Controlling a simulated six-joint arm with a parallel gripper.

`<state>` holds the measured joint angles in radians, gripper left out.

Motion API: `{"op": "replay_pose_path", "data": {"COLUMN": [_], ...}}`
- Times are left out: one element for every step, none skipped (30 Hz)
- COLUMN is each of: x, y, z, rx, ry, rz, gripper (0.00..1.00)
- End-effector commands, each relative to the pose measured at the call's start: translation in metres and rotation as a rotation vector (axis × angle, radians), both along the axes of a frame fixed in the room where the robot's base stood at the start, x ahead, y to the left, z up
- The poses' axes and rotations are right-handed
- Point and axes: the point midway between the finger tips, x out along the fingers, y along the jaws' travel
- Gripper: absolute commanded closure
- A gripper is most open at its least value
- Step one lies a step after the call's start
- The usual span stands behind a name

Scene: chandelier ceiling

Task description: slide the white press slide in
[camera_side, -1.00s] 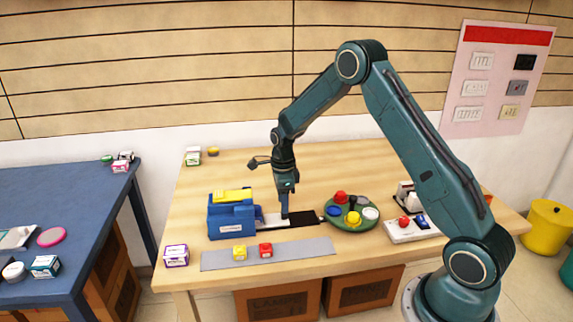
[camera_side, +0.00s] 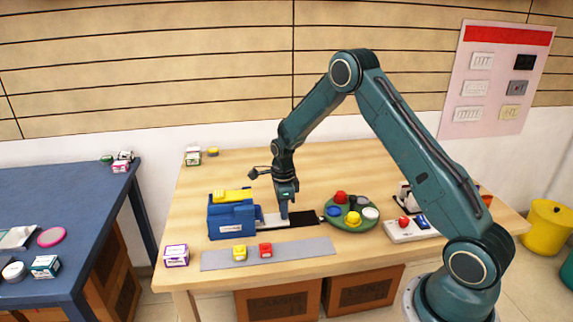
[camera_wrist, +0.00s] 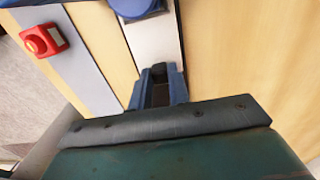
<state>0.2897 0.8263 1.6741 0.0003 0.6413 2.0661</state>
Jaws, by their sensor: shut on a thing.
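The white press slide (camera_side: 271,220) sticks out to the right from the blue press (camera_side: 232,218), which has a yellow top. My gripper (camera_side: 284,216) is down at the slide's right part, beside the black strip (camera_side: 304,218), and is shut on the slide. In the wrist view my gripper's fingers (camera_wrist: 158,88) are at the near end of the white slide (camera_wrist: 153,42). The blue press (camera_wrist: 135,7) shows at the top edge there. The exact grip contact is hidden by the fingers.
A grey strip (camera_side: 215,260) in front carries a yellow block (camera_side: 239,253) and a red block (camera_side: 265,250). A green round tray (camera_side: 336,222) with coloured pieces stands to the right. A purple-and-white box (camera_side: 176,255) is at the front left.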

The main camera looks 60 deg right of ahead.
Motion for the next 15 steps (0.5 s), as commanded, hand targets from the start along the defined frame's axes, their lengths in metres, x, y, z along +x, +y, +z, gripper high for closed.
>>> {"op": "replay_pose_path", "data": {"x": [0.0, 0.0, 0.002, 0.003, 0.005, 0.009, 0.012, 0.015, 0.019, 0.022, 0.025, 0.028, 0.03, 0.031, 0.032], "y": [0.0, 0.0, 0.002, 0.003, 0.005, 0.008, 0.011, 0.014, 0.018, 0.021, 0.024, 0.027, 0.029, 0.03, 0.031], "z": [0.0, 0.0, 0.0, 0.0, 0.0, 0.0, 0.0, 0.0, 0.0, 0.0, 0.0, 0.0, 0.0, 0.0, 0.0], "rx": [0.0, 0.0, 0.0, 0.0, 0.0, 0.0, 0.0, 0.0, 0.0, 0.0, -0.001, -0.001, -0.001, 0.0, 0.0], "ry": [0.0, 0.0, 0.0, -0.001, -0.001, -0.001, -0.001, -0.001, 0.0, -0.001, -0.002, -0.002, -0.002, -0.001, -0.001], "rz": [0.0, 0.0, 0.001, 0.001, 0.001, 0.002, 0.003, 0.004, 0.003, 0.003, 0.003, 0.003, 0.002, 0.001, 0.0], "gripper": [1.0, 1.0, 1.0, 1.0, 1.0, 1.0, 1.0, 1.0, 1.0, 1.0, 1.0, 1.0, 1.0, 1.0, 1.0]}}
